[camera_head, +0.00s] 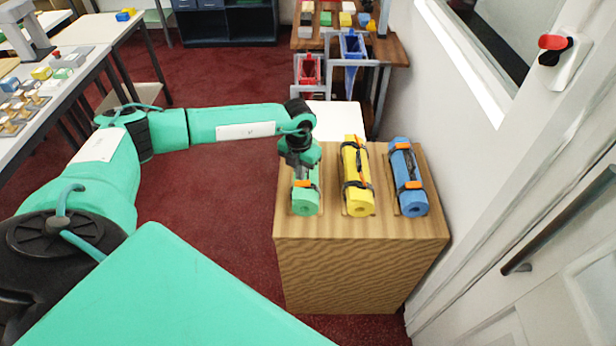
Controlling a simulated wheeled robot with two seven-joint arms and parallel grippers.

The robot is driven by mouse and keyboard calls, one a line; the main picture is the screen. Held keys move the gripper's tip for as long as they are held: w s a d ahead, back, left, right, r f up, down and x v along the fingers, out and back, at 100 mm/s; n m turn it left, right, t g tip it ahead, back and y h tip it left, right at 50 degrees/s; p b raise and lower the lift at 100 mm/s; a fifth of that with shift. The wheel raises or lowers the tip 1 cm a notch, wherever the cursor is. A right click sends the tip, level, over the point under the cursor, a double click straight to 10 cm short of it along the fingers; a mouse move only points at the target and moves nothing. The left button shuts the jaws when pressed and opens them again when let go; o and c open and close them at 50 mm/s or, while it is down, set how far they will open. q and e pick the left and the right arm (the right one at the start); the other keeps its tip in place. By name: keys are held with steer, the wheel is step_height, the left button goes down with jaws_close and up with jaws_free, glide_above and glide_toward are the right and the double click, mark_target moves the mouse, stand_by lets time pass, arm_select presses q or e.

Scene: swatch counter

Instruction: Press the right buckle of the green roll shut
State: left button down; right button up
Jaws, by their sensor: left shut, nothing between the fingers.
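The green roll (306,203) lies front to back on a wooden counter (360,262), leftmost of three rolls. A dark strap with an orange buckle (305,184) crosses its nearer part. Whether that buckle is shut or raised is too small to tell. My left gripper (301,168) points down over the middle of the green roll, just beyond this buckle, with its fingers shut and empty. The wrist hides much of the roll's far half and any buckle there. Contact with the roll cannot be made out. My right gripper is not in view.
A yellow roll (359,200) and a blue roll (411,200), both with dark straps and orange buckles, lie to the right on the counter. A white wall and door with a red-knobbed fitting (553,42) stand close on the right. Red carpet is open to the left.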

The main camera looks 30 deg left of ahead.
arm_select(q)
step_height(320, 180, up, 6)
steer(key=p, duration=0.3)
steer(key=shift+r, duration=0.2)
stand_by(0.5)
